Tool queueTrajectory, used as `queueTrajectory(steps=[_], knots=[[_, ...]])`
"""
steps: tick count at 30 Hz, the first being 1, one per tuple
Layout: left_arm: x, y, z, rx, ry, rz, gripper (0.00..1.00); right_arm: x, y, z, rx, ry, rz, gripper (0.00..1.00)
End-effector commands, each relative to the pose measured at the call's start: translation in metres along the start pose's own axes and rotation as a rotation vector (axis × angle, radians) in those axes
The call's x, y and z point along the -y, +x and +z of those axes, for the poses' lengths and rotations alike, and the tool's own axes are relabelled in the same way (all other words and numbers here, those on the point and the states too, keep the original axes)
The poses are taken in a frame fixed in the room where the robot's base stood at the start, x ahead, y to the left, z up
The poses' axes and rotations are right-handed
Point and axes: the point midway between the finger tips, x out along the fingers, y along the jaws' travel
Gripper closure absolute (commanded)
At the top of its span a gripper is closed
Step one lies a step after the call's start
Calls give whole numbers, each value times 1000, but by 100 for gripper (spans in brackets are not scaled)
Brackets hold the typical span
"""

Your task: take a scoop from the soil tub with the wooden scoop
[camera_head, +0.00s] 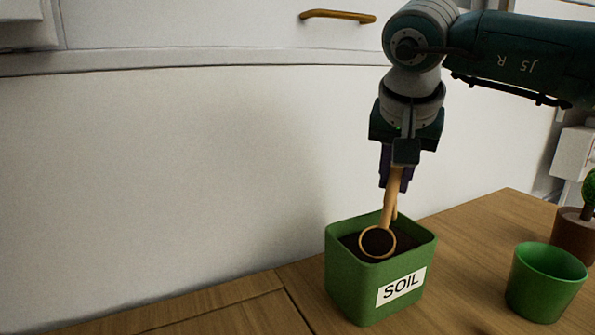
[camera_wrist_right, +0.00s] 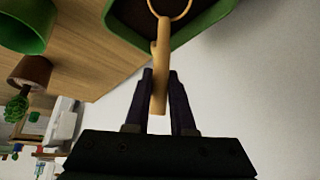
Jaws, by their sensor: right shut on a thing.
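The green soil tub (camera_head: 352,287) with a white SOIL label stands on the wooden table and holds dark soil (camera_head: 405,240). The wooden scoop (camera_head: 388,207) points down into the tub, and its round bowl shows dark inside, at the level of the tub's opening. My right gripper (camera_head: 397,183) is above the tub and shut on the scoop's handle. In the right wrist view the handle (camera_wrist_right: 160,75) sits between the two dark fingers, and part of the tub's rim (camera_wrist_right: 205,22) shows beyond. How deep the bowl sits in the soil is hard to tell. My left gripper is not in view.
An empty-looking green pot (camera_head: 545,285) stands right of the tub. Behind it is a brown pot (camera_head: 573,236) with a small green plant. A white wall (camera_head: 150,180) rises behind the table. The table between tub and green pot is clear.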

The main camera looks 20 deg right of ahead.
Motion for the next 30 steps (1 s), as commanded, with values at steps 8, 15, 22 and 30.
queueTrajectory(steps=[8,15,22,30], knots=[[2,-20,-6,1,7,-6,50,2,-20,-11,0,1,-1,100],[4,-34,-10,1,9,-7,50,3,-33,-19,0,1,-1,100],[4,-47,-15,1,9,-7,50,4,-46,-27,0,0,-1,100],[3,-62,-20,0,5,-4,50,6,-60,-35,0,0,-1,100]])
